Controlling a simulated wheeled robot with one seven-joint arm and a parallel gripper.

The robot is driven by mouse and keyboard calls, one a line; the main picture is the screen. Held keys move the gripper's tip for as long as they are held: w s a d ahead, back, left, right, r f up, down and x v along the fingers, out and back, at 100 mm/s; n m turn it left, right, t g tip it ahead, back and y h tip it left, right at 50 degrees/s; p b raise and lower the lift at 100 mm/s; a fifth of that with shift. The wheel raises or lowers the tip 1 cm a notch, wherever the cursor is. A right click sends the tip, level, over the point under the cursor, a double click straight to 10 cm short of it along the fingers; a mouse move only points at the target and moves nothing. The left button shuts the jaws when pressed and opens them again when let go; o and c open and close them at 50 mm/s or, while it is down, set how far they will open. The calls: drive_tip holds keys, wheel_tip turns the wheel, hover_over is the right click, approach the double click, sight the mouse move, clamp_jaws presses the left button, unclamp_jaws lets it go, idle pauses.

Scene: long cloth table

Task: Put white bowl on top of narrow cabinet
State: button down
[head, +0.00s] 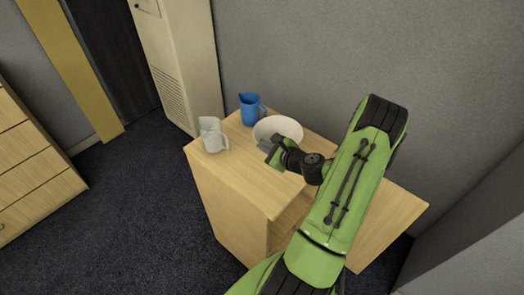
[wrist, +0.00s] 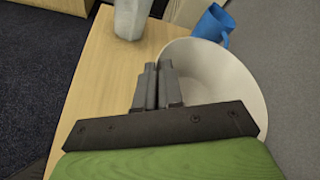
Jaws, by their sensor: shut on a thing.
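The white bowl (head: 288,125) is at the wooden cabinet's top (head: 238,180), near its wall side; I cannot tell if it rests on the top or hangs just above it. My gripper (head: 269,147) is shut on the bowl's near rim. In the wrist view, the fingers of my gripper (wrist: 158,70) are close together at the left rim of the bowl (wrist: 225,80), which opens upward. The fingers and mount hide part of the bowl.
A blue jug (head: 251,109) stands behind the bowl, close to it. A white jug (head: 212,136) stands at the top's left corner. The front part of the top is clear. A grey wall (head: 350,50) is behind; a drawer unit (head: 30,165) is far left.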

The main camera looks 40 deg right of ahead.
drive_tip(key=f, duration=0.5)
drive_tip(key=shift+w+d+f, duration=0.1)
drive_tip(key=shift+w+f, duration=0.1)
drive_tip(key=shift+f, duration=0.2)
drive_tip(key=shift+s+r, duration=0.1)
drive_tip(key=shift+b, duration=0.3)
drive_tip(key=shift+f, duration=0.25)
drive_tip(key=c, duration=1.3)
unclamp_jaws()
drive_tip(key=shift+o, duration=0.2)
drive_tip(key=shift+r, duration=0.1)
